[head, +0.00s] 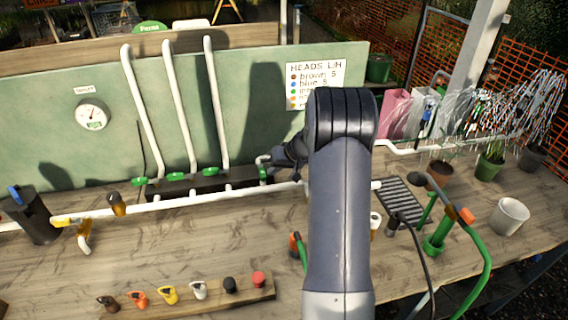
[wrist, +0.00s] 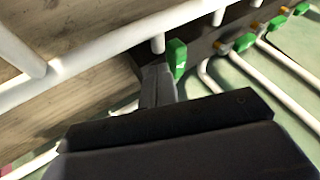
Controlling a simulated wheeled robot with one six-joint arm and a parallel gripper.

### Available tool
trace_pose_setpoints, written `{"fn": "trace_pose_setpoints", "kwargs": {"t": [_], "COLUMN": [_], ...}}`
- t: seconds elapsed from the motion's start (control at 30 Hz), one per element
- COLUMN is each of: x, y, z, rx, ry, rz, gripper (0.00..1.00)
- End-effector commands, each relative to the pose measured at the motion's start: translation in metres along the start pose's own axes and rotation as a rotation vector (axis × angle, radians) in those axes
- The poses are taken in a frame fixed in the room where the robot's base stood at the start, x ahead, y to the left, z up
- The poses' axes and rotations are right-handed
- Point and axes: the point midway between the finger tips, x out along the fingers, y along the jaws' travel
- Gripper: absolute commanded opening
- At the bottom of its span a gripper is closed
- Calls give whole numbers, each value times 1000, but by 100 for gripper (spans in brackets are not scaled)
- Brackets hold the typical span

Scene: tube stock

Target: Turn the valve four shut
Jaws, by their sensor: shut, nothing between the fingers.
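A row of green valve handles runs along a dark block at the foot of the green board. The rightmost green valve handle (head: 263,173) is at the block's right end, and I take it as valve four, though no number is readable. It also shows in the wrist view (wrist: 177,58), close in front of my gripper. It appears turned differently from the other handles (head: 215,170). My gripper (head: 266,160) is shut and empty, with its fingertips (wrist: 157,84) right beside this handle. I cannot tell whether they touch.
A white pipe (head: 170,202) runs in front of the block, and white pipes (head: 216,100) rise behind it. A gauge (head: 92,115) hangs on the board. Coloured taps on a wooden strip (head: 190,303) lie at the front. A green hand pump (head: 437,238) stands at right.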

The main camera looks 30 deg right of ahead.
Motion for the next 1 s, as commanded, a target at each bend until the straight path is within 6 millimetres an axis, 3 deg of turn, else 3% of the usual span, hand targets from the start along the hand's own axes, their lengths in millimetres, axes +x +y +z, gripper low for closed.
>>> {"fn": "trace_pose_setpoints", "kwargs": {"t": [1.0], "x": [4], "y": [-8], "z": [4], "rx": [79], "ry": [41], "rz": [42], "gripper": [0]}}
